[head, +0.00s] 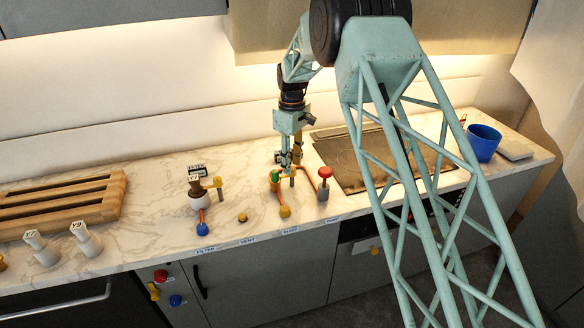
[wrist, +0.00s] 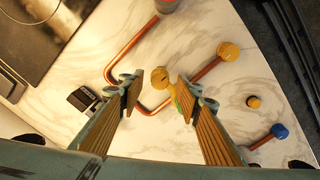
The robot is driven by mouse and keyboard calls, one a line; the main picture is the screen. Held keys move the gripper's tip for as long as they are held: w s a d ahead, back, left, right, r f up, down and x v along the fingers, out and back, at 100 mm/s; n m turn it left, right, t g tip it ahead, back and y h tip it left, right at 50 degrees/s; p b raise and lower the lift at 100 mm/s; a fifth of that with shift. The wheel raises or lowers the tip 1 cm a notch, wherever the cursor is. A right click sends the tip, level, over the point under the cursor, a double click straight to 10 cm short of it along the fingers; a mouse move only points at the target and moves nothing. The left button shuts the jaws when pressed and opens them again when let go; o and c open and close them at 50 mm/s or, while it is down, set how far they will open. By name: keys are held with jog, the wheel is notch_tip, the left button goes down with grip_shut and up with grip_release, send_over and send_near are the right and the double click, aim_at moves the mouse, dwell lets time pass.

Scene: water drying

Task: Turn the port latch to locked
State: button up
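My gripper (head: 288,165) is over the middle of the counter. In the wrist view my gripper (wrist: 160,90) is open, its two ribbed fingers apart. A yellow round-topped piece (wrist: 160,75) shows between the fingertips, with green partly hidden behind the right finger. I cannot tell whether the fingers touch it. In the head view a yellow lever-like piece (head: 214,182) stands beside a labelled, dark-capped filter holder (head: 197,194), left of my gripper and apart from it. No part is clearly marked as the port latch, and I cannot read a locked position.
Copper pipes run to a yellow knob (head: 284,211), a blue knob (head: 202,229) and a red-topped valve (head: 324,180). White labelled plugs (head: 88,239) and a wooden rack (head: 62,206) are left. A cooktop (head: 345,165) and blue cup (head: 483,141) are right.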

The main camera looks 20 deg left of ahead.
notch_tip(320, 180, up, 10)
dwell(0.6)
dwell(0.4)
